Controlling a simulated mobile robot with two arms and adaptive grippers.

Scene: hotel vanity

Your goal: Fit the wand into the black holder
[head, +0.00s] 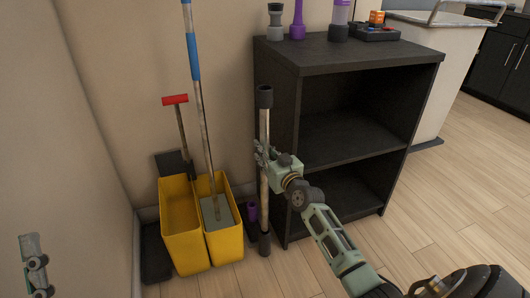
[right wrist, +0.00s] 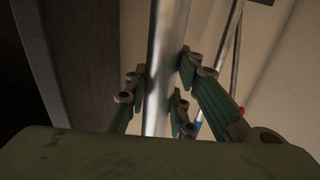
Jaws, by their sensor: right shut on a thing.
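The wand (head: 264,180) is a long metal tube with black ends. It stands near upright beside the left side of the dark shelf, its lower end close to the floor. My right gripper (head: 262,153) is shut on it around its upper middle. In the right wrist view the fingers (right wrist: 160,92) lie on both sides of the shiny tube (right wrist: 164,40). I cannot tell which dark part is the black holder; a black dock (head: 375,33) stands on the shelf top. Part of my left arm, perhaps its gripper (head: 35,266), shows at lower left.
The dark shelf (head: 345,55) has grey and purple attachments on top. Yellow buckets (head: 182,235) with a blue-handled mop (head: 193,60) and a red-handled tool (head: 175,100) stand left of the wand. A small purple piece (head: 253,212) is near its base. Floor is clear at right.

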